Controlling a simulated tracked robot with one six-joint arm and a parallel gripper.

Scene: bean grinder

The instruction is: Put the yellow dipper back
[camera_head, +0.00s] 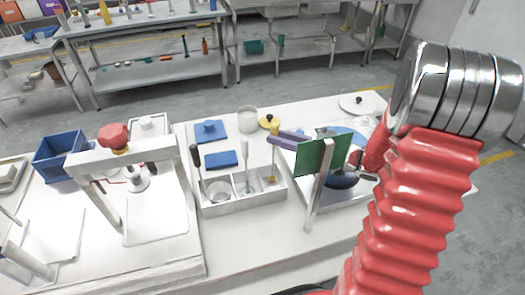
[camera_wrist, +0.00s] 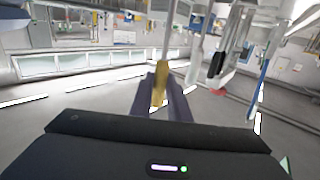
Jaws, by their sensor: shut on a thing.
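The yellow dipper (camera_head: 275,129) is upright, its handle between the purple fingers of my gripper (camera_head: 280,138). In the wrist view the yellow handle (camera_wrist: 161,82) sits between the two fingers of my gripper (camera_wrist: 163,90), with a thin grey shaft running up from it. In the head view the dipper's lower part runs down toward the right compartment of a pale three-part holder (camera_head: 240,203). I cannot tell whether its end touches the compartment floor. A black-handled tool (camera_head: 196,158) stands in the left compartment and a pale-handled one (camera_head: 247,180) in the middle.
A green panel (camera_head: 310,157) and a grey post (camera_head: 316,190) stand close right of the holder, near a dark pan (camera_head: 343,180). A white frame with a red knob (camera_head: 113,135) stands left. Blue blocks (camera_head: 221,159) lie behind the holder. The table front is clear.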

